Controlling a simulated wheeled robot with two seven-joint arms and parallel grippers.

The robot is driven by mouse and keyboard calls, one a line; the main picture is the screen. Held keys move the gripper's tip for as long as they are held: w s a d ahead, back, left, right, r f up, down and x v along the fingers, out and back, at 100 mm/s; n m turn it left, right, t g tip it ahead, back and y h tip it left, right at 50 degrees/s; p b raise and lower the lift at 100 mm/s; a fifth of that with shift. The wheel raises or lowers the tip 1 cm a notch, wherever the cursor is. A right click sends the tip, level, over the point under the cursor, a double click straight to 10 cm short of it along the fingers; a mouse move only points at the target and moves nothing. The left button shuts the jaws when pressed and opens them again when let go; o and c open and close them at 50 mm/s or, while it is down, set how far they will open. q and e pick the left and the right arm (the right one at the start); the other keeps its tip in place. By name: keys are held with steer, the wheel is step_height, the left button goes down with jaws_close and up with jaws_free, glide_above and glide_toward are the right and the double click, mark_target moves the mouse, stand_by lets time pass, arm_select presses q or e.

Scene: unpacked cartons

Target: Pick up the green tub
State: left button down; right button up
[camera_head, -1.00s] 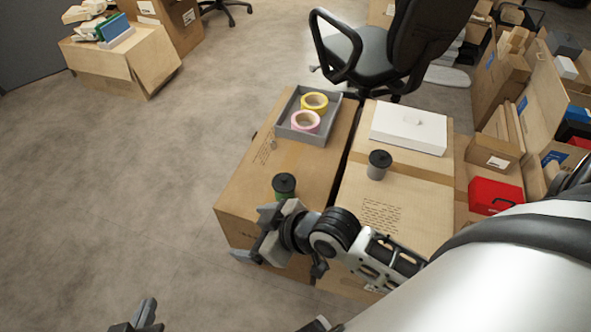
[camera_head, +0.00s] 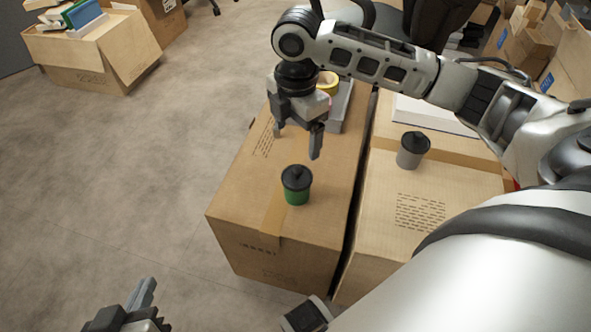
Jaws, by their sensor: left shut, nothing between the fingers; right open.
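The green tub (camera_head: 297,190) has a black lid and stands upright on the left carton (camera_head: 237,195), near its front. My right gripper (camera_head: 297,144) hangs above the same carton, behind the tub in the picture. Its fingers point down, spread apart and empty, and it appears clear of the tub. My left gripper (camera_head: 143,296) shows at the bottom left edge, over the floor, away from the tub. It is shut with nothing in it.
A grey tub (camera_head: 411,152) with a black lid stands on the right carton (camera_head: 376,220). A grey tray with a yellow tape roll (camera_head: 328,82) is partly hidden behind my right arm. A white box (camera_head: 430,115) lies at the back. Open floor is on the left.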

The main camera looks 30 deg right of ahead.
mark_target(297, 170)
step_height(297, 170, down, 8)
steer(key=b, duration=0.2)
steer(key=shift+r+b, duration=0.2)
steer(key=shift+b, duration=0.1)
steer(key=shift+f, duration=0.6)
steer(key=f+b, duration=0.2)
steer(key=f, duration=0.1)
steer(key=f+b, duration=0.1)
steer(key=shift+s+a+f, duration=0.15)
steer(key=shift+s, duration=0.1)
steer(key=shift+f, duration=0.5)
arm_select(q)
steer(key=r, duration=0.1)
steer(key=d+r+t+h, duration=0.1)
steer(key=d+r+n+t+h, duration=0.1)
steer(key=shift+w+r, duration=0.15)
steer(key=shift+w, duration=0.05)
arm_select(e)
steer(key=shift+r, duration=0.1)
steer(key=c, duration=1)
